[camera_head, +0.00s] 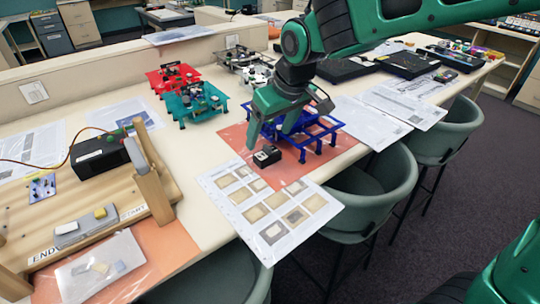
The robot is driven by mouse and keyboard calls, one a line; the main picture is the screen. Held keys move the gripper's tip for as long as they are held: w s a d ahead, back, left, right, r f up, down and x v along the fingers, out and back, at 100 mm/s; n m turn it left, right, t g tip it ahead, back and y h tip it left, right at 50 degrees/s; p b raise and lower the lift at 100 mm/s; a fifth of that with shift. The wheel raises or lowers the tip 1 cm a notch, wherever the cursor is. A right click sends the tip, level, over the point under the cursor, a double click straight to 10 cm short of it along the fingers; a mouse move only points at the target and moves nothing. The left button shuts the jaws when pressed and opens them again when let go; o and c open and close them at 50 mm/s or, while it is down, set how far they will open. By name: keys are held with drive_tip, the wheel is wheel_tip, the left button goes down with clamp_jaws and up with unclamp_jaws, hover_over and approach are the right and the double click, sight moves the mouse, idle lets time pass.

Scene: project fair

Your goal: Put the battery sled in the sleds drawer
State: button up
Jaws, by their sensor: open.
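A small black block (266,156) with a light top lies on the orange mat (236,136); it may be the battery sled, but I cannot tell for sure. A blue frame on legs (318,130) stands on the same mat, behind and to the right of the block. My gripper (270,138) points down above the mat, open, with its fingers just behind the block and beside the blue frame. The gripper partly hides the frame. Whether a finger touches either thing is unclear. No drawer marked for sleds can be made out.
Red (172,78) and teal (194,102) frames with parts stand behind left. A wooden rig (95,195) with a black box fills the left. A sheet of pictured squares (240,215) lies in front. Green chairs (375,190) line the edge. Drawer cabinets (50,35) stand far left.

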sight(267, 146)
drive_tip(key=shift+w+d+x, duration=0.1)
drive_tip(key=shift+d+x, duration=0.1)
drive_tip(key=shift+x, duration=1.65)
drive_tip(key=shift+w+d+x, duration=0.1)
drive_tip(key=shift+d+x, duration=0.05)
drive_tip(key=shift+x, duration=1.7)
drive_tip(key=c, duration=1.3)
drive_tip(key=shift+r, duration=0.1)
